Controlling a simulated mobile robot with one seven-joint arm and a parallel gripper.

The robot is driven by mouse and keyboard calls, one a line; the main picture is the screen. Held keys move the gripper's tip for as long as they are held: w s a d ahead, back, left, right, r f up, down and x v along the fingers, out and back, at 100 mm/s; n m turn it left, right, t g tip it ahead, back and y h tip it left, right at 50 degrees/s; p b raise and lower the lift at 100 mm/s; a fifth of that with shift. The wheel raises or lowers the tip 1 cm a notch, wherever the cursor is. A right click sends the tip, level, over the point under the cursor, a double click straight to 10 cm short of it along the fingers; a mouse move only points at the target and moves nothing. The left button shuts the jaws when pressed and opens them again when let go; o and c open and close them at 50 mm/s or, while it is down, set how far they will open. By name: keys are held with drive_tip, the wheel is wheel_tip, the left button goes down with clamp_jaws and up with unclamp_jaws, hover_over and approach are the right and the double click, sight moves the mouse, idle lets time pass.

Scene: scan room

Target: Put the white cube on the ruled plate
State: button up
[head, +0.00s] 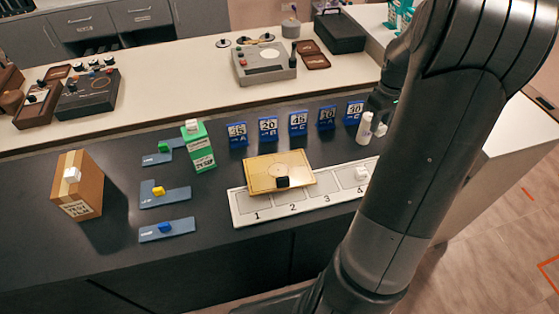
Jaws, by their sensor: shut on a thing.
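The ruled plate (262,163) looks to be the tan plate with fine lines and a circle; it lies over the back left part of a white numbered strip, with a black cube (283,182) on its front edge. White cubes sit on a brown box (72,175), on a green box (192,126) and near number 4 on the strip (361,174). My gripper (374,128) is at the right, behind the strip and right of the plate. It is shut on a small white thing, partly hidden; I cannot tell its full shape.
The white strip (255,212) is marked 1 to 4. Several blue number cards (298,122) stand behind the plate. Blue trays (167,229) with green, yellow and blue pieces lie left. A back counter (190,85) holds control boxes. My arm hides the right side.

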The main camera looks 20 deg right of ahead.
drive_tip(key=a+n, duration=0.1)
drive_tip(key=a, duration=1)
drive_tip(key=n, duration=0.1)
hover_over(277, 169)
wheel_tip(277, 169, down, 6)
drive_tip(key=shift+s+f, duration=0.1)
drive_tip(key=shift+f, duration=2.05)
drive_tip(key=shift+f, duration=0.1)
drive_tip(key=shift+f, duration=0.4)
drive_tip(key=o, duration=0.9)
drive_tip(key=shift+o, duration=0.2)
drive_tip(key=shift+r, duration=0.15)
